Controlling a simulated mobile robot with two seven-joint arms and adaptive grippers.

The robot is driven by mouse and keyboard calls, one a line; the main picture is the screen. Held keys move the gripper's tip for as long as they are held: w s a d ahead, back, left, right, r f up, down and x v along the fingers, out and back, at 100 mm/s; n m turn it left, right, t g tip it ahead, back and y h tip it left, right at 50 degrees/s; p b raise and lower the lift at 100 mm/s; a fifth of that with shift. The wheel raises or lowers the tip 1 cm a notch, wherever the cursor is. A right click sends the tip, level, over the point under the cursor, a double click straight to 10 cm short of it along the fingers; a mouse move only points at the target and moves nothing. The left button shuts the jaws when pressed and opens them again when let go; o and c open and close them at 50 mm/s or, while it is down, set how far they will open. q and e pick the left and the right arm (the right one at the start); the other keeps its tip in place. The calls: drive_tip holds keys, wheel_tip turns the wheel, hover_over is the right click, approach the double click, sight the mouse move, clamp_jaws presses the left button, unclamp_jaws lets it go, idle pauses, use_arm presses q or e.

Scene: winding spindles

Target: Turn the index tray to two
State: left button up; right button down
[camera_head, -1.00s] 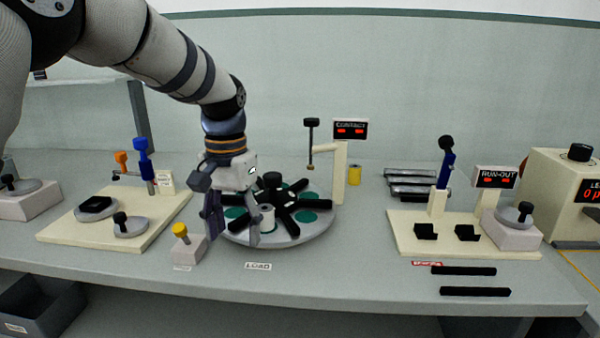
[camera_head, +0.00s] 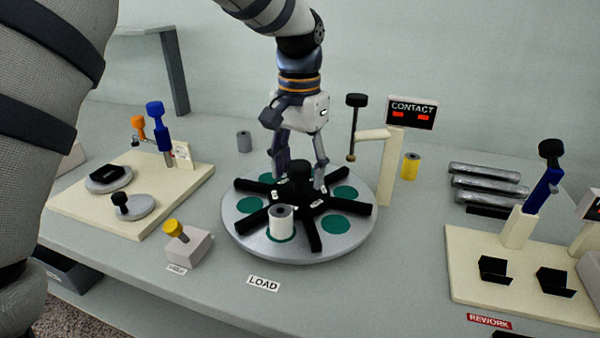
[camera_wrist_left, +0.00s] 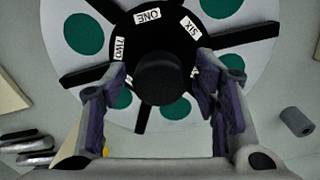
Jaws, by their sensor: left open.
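The index tray (camera_head: 250,236) is a round grey disc with green pads and black radial arms around a black hub. A grey-white spool (camera_head: 281,222) stands on it at the front, by the LOAD label (camera_head: 263,283). My left gripper (camera_head: 302,180) points down over the hub, its fingers apart on either side of the black knob (camera_head: 299,172). In the left wrist view the open fingers flank the knob (camera_wrist_left: 161,79), with a gap to it. Labels ONE, TWO and SIX show on the hub plate (camera_wrist_left: 135,30). My right gripper is not in view.
The contact post (camera_head: 389,168) with its black-topped probe (camera_head: 354,130) stands close to the tray's back right. A yellow-knobbed block (camera_head: 190,246) is at front left. A cream fixture board (camera_head: 130,205) is left, another (camera_head: 480,290) right. A grey cylinder (camera_head: 244,142) stands behind.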

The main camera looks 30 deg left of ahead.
use_arm(q)
drive_tip(key=shift+f, duration=0.7)
